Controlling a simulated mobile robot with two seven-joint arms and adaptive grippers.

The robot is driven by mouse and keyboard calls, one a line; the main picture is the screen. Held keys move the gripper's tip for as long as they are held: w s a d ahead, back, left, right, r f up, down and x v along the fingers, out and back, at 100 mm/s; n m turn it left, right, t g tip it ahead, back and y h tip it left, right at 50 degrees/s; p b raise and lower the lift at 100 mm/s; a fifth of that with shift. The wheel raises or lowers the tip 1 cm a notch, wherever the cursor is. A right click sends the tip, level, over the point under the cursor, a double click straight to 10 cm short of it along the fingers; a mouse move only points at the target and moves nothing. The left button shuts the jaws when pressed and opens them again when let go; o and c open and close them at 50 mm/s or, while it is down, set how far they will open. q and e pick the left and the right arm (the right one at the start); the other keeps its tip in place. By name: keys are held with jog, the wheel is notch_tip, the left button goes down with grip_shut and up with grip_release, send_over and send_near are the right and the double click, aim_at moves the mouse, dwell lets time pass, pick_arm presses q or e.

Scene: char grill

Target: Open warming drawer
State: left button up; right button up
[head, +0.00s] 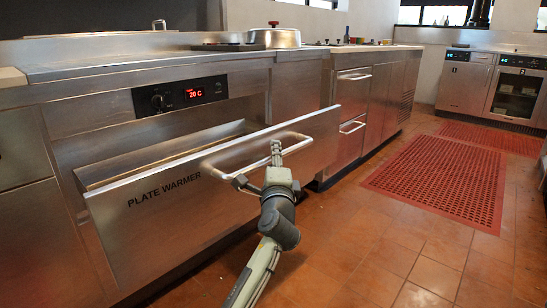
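The warming drawer (215,189), a wide steel front marked PLATE WARMER, stands pulled out from the counter, with a gap and part of its inside showing behind the front's top edge. Its bar handle (298,147) sticks out from the right half of the front. My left gripper (277,153) is at the middle of the bar, its narrow fingers close together across it, and appears shut on it. The far side of the fingers is hidden. My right gripper is not in view.
A control panel with a red 20 C display (194,94) and a knob sits above the drawer. A lidded steel pan (274,38) stands on the counter. Other closed drawers (353,127) are to the right. Tiled floor (370,250) and red mats (440,180) lie clear at right.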

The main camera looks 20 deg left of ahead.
pick_arm(q)
jog(key=v, duration=1.1)
jog(key=shift+s+d, duration=0.2)
jog(key=shift+s, duration=0.15)
